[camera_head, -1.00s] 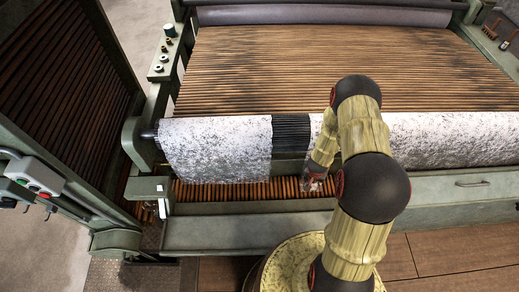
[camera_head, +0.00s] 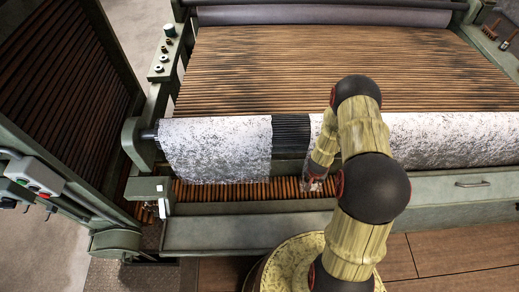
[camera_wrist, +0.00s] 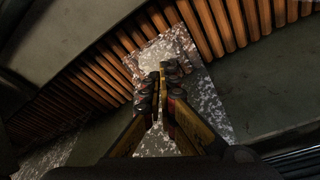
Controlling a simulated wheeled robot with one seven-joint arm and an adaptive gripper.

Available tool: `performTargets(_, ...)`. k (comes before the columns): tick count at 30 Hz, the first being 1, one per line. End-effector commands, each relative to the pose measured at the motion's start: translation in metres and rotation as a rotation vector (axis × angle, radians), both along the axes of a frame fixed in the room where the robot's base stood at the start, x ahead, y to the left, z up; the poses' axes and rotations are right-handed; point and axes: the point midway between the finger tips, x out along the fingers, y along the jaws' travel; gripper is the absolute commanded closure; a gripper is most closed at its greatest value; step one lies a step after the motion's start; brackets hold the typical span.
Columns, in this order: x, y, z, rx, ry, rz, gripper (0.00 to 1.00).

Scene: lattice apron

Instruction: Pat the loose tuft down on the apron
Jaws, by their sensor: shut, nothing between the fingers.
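The lattice apron of brown wooden slats shows in the head view as a narrow strip (camera_head: 240,192) below the roller, and its slats (camera_wrist: 205,28) cross the wrist view. A pale, speckled tuft (camera_wrist: 158,47) lies over the slats just beyond my fingertips in the wrist view. Speckled grey-white material continues from it down the right side. My gripper (camera_wrist: 162,68) is shut and empty, with its tips close to the tuft; I cannot tell whether they touch it. In the head view my gripper (camera_head: 313,184) is low in front of the roller, and no separate tuft can be made out.
A long roller wrapped in speckled white fleece (camera_head: 215,150) with a dark ribbed gap (camera_head: 291,134) lies just behind my gripper. A broad slatted bed (camera_head: 330,70) rises behind it. A grey-green trough front (camera_head: 240,232) runs along the near side. A control box (camera_head: 35,175) is at left.

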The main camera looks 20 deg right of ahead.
Motion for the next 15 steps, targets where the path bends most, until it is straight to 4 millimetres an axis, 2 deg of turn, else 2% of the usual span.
performTargets(15,0.0,0.0,-0.0063,0.0,0.0,0.0,1.0)
